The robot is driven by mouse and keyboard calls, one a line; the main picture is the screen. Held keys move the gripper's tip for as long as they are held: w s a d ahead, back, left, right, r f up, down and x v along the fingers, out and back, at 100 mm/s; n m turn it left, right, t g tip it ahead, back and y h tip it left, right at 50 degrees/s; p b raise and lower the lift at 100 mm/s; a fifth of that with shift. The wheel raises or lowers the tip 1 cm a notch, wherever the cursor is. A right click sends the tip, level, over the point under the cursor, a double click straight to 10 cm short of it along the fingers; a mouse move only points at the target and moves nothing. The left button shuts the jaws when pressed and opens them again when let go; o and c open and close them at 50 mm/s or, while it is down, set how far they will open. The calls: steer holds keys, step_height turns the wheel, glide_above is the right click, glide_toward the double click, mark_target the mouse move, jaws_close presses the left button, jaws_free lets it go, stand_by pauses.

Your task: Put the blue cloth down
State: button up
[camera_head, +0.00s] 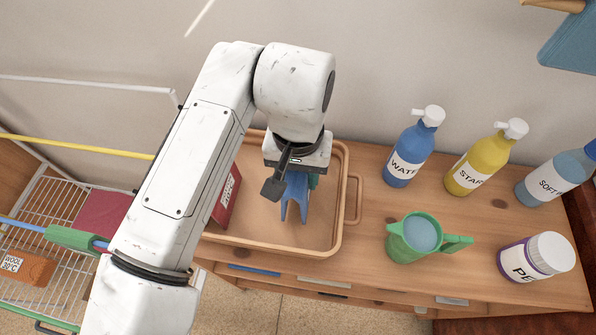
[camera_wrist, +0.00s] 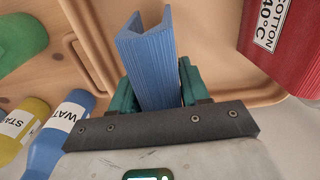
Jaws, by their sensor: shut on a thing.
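The blue cloth (camera_head: 293,199) is a stiff, ribbed, folded piece, and it shows large in the wrist view (camera_wrist: 150,62). My gripper (camera_wrist: 158,85) is shut on it, with a green finger on either side. In the head view my gripper (camera_head: 298,180) is over the tan tray (camera_head: 343,205) on the dresser. The cloth hangs down below the fingers. I cannot tell whether its lower end touches the tray floor. My wrist hides part of the tray's back.
A red box (camera_head: 228,197) stands in the tray's left side. To the right are a blue bottle (camera_head: 410,150), a yellow bottle (camera_head: 485,160), a green jug (camera_head: 414,238) and a purple-white jar (camera_head: 536,256). A wire rack (camera_head: 45,205) is at left. The tray's front right floor is clear.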

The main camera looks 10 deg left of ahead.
steer(key=shift+f, duration=0.55)
steer(key=shift+f, duration=0.15)
steer(key=o, duration=0.8)
steer(key=shift+o, duration=0.2)
step_height(320, 180, up, 12)
steer(key=shift+r+b, duration=0.2)
steer(key=shift+b, duration=0.4)
